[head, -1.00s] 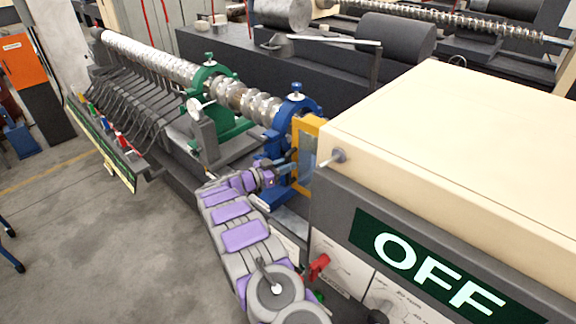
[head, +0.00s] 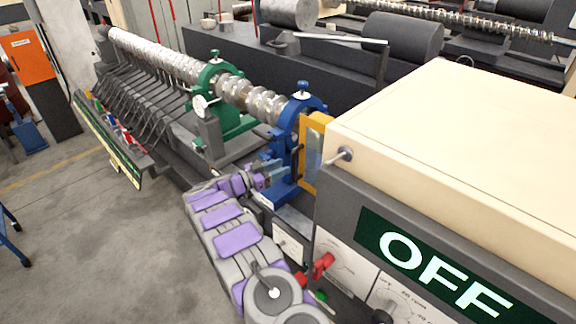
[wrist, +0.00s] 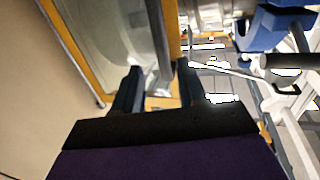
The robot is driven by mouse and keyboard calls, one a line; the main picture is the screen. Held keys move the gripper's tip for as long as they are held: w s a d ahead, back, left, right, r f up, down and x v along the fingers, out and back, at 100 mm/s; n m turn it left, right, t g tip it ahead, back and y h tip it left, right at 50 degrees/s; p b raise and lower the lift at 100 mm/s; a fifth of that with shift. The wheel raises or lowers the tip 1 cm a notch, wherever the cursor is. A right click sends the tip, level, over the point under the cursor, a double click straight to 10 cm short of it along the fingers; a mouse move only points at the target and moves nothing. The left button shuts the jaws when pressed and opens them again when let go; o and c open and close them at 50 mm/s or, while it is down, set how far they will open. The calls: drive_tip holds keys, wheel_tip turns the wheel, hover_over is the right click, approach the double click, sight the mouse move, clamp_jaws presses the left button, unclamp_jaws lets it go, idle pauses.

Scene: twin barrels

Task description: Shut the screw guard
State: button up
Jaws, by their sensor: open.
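The screw guard (head: 312,152) is a clear panel in a yellow frame, at the left end of the cream-topped housing, beside the blue screw support. In the wrist view its clear pane (wrist: 105,40) and yellow edges fill the upper left. A grey upright bar (wrist: 161,45) shows beyond and between my fingers; I cannot tell whether it is the guard's handle. My gripper (head: 278,171) is just left of the guard, low in front of the blue support. In the wrist view my gripper (wrist: 160,82) is open, with nothing clearly held between the fingers.
The blue support (head: 290,135) and the long metal screw (head: 240,93) stand close behind my gripper. The housing (head: 450,130), with an OFF sign (head: 438,270) and a red knob (head: 323,265), blocks the right. Open floor (head: 80,240) lies to the left.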

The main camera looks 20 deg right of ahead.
drive_tip(key=v, duration=1.2)
drive_tip(key=shift+a+b, duration=0.25)
drive_tip(key=shift+b, duration=0.15)
